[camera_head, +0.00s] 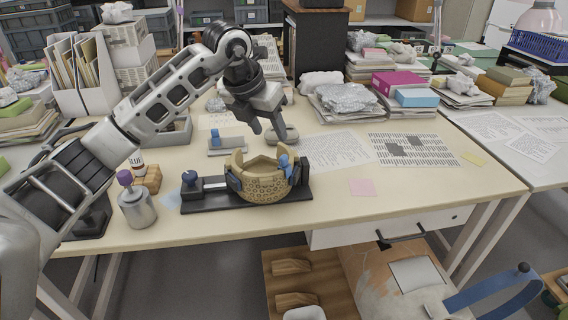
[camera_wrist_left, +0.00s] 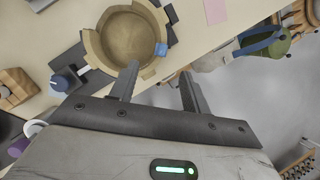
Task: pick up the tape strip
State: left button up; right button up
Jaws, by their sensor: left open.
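My left gripper (camera_head: 268,132) is open and empty above the table, behind the pot. Its two fingers (camera_wrist_left: 159,72) point at the pot's edge in the left wrist view. The tan patterned pot (camera_head: 262,186) has an uneven, gapped rim and sits in a dark holder (camera_head: 205,203). A small blue piece (camera_head: 284,161) is on the pot's right rim, also seen in the wrist view (camera_wrist_left: 161,49). Another blue piece (camera_head: 214,141) stands on a grey plate (camera_head: 230,152) left of the gripper. I cannot tell which blue piece is the tape strip.
A metal jar with a purple top (camera_head: 137,207) and a glue bottle (camera_head: 137,162) stand at the left. Printed sheets (camera_head: 335,152) and a pink note (camera_head: 362,188) lie at the right. The table's front right is mostly clear.

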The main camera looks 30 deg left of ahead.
aim_at(282, 157)
pick_arm(q)
jog(key=x, duration=0.6)
jog(key=shift+w+d+f, duration=0.1)
jog(key=shift+f, duration=0.1)
jog(key=shift+p+x, duration=0.3)
jog(key=shift+x, duration=2.25)
jog(key=shift+d, duration=0.15)
jog(key=c, duration=0.8)
